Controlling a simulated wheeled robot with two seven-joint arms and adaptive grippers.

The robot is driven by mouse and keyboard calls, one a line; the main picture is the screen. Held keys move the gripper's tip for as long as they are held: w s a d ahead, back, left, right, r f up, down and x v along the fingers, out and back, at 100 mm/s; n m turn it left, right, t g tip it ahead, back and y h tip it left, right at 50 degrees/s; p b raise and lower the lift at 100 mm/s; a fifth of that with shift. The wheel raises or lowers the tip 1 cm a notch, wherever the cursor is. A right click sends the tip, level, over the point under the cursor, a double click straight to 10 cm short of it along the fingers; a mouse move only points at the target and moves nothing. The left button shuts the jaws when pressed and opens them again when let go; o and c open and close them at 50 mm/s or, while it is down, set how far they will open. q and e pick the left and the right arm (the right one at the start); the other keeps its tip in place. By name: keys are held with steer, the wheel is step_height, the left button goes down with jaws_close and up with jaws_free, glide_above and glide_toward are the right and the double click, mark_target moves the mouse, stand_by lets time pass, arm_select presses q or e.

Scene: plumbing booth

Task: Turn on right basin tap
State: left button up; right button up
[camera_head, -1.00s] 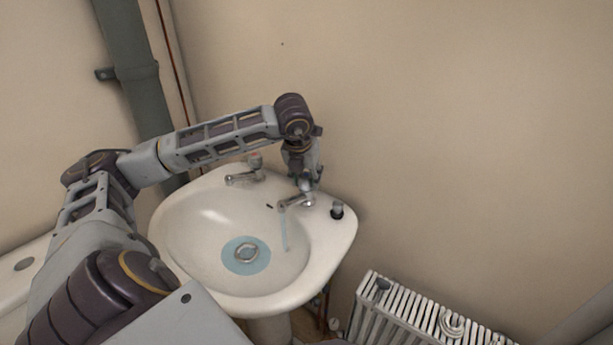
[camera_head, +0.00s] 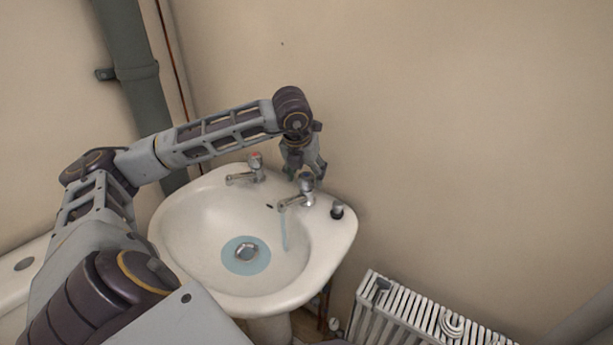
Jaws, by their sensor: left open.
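The white basin (camera_head: 190,225) stands in the corner with two chrome taps. The right tap (camera_head: 296,199) has a dark blue top, and a thin stream of water falls from its spout into the bowl. The left tap (camera_head: 244,175) has a red top, and no stream shows from it. My left gripper (camera_head: 305,176) points down just above the right tap's head. Its fingers are open, spread and empty; whether one touches the tap head I cannot tell. My right gripper is not in view.
Light blue water (camera_head: 239,265) lies around the drain. A small dark-topped plug (camera_head: 337,210) sits on the basin's right rim. A white radiator (camera_head: 410,318) is at the lower right. A grey pipe (camera_head: 130,60) runs down the wall at left. The right wall is bare.

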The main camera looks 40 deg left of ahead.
arm_select(q)
steer(key=v, duration=1)
steer(key=shift+s+r, duration=0.15)
stand_by(0.7)
